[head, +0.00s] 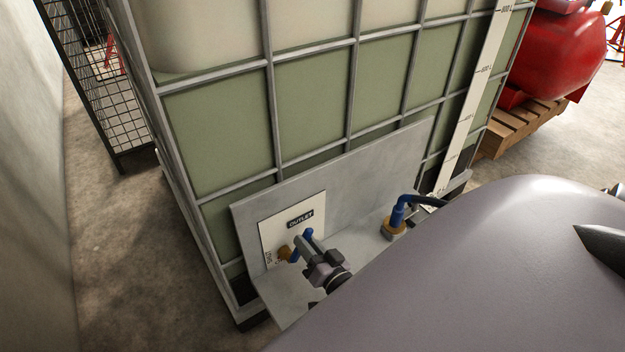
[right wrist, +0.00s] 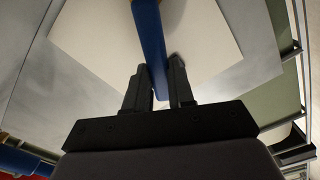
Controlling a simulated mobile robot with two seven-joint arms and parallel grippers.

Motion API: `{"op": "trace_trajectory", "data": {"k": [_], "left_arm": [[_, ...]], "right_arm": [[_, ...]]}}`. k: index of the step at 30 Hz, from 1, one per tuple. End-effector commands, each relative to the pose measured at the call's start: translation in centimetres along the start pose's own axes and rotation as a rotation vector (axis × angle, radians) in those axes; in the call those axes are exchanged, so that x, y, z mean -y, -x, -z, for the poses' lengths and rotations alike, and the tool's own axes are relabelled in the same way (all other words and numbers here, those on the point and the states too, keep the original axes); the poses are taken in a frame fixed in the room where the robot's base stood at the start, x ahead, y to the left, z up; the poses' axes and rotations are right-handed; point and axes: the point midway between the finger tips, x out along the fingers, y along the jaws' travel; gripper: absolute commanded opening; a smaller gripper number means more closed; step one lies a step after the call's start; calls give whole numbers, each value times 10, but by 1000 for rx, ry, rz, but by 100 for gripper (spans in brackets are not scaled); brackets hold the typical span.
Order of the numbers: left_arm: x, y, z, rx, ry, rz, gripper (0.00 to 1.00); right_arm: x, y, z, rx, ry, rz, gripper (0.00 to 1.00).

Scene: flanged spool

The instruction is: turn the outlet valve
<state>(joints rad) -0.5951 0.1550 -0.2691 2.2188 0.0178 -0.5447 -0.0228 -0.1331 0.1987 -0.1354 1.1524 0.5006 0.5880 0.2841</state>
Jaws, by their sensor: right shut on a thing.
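The outlet valve (head: 284,254) has a brass body and a blue lever handle (head: 308,233). It sits on a white plate (head: 275,224) marked OUTLET, on a grey panel at the tank's lower front. My right gripper (head: 303,243) is at the valve, shut on the blue handle. In the right wrist view, the handle (right wrist: 149,35) runs down between the two dark fingers of the gripper (right wrist: 158,74). The gripper hides part of the valve in the head view. My left gripper is not in view.
A caged tank (head: 225,150) with greenish contents fills the middle. A second blue fitting (head: 398,215) with a brass base and dark hose stands right of the valve. A mesh fence (head: 125,120) is at left. A red tank (head: 560,55) rests on a wooden pallet (head: 520,125).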

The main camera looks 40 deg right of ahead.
Motion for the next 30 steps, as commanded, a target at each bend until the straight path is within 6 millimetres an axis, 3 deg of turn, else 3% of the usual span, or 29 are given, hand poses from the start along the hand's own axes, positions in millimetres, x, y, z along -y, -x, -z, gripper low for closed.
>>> {"op": "trace_trajectory", "data": {"k": [15, 30], "left_arm": [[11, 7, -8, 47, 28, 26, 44], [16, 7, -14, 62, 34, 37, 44]], "right_arm": [[32, -1, -6, -1, 410, 1, 0], [40, -1, -11, -2, 544, 2, 0]]}}
